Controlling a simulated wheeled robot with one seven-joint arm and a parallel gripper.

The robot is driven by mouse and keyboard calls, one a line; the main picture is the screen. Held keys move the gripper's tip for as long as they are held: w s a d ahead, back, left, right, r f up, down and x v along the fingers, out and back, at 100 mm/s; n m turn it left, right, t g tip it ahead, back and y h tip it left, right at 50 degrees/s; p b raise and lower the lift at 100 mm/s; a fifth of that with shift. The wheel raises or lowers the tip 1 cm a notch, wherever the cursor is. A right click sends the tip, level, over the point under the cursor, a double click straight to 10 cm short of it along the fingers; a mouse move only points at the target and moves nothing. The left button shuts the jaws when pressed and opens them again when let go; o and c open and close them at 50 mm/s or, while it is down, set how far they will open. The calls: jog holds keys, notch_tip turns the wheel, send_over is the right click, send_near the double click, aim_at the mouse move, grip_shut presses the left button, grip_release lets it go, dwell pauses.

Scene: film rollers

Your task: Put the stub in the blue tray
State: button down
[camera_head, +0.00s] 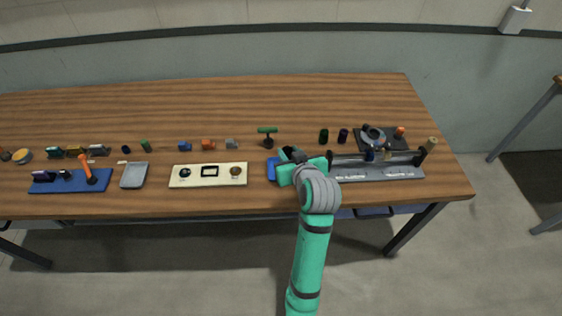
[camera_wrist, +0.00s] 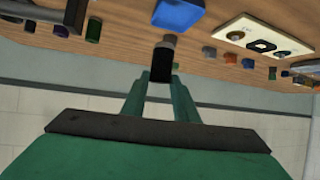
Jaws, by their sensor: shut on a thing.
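My gripper (camera_wrist: 160,85) is shut on the stub (camera_wrist: 167,42), a dark cylinder with a grey end, held between the teal fingertips in the wrist view. The blue tray (camera_wrist: 180,12) is just beyond the stub in the wrist view, cut by the top edge. In the head view the blue tray (camera_head: 271,170) shows only as a strip, the rest hidden behind my gripper (camera_head: 290,158). I cannot tell whether the stub touches the tray.
A cream panel (camera_head: 178,182) lies left of the tray. A grey rail fixture (camera_head: 380,174) lies close on the right. Behind stand a green T-handle (camera_head: 267,131) and small green (camera_head: 323,136) and purple (camera_head: 343,136) cylinders. The table's back strip is clear.

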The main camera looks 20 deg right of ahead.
jog(key=shift+w+a+f, duration=0.2)
jog(key=shift+w+f, duration=0.5)
jog(key=shift+f, duration=0.7)
jog(key=shift+w+a+f, duration=0.15)
jog(key=shift+w+f, duration=0.55)
jog(key=shift+f, duration=0.75)
jog(key=shift+w+a+f, duration=0.2)
jog(key=shift+w+f, duration=0.5)
jog(key=shift+f, duration=0.7)
jog(key=shift+f, duration=0.15)
jog(key=c, duration=1.4)
grip_release()
jog(key=shift+a, duration=0.1)
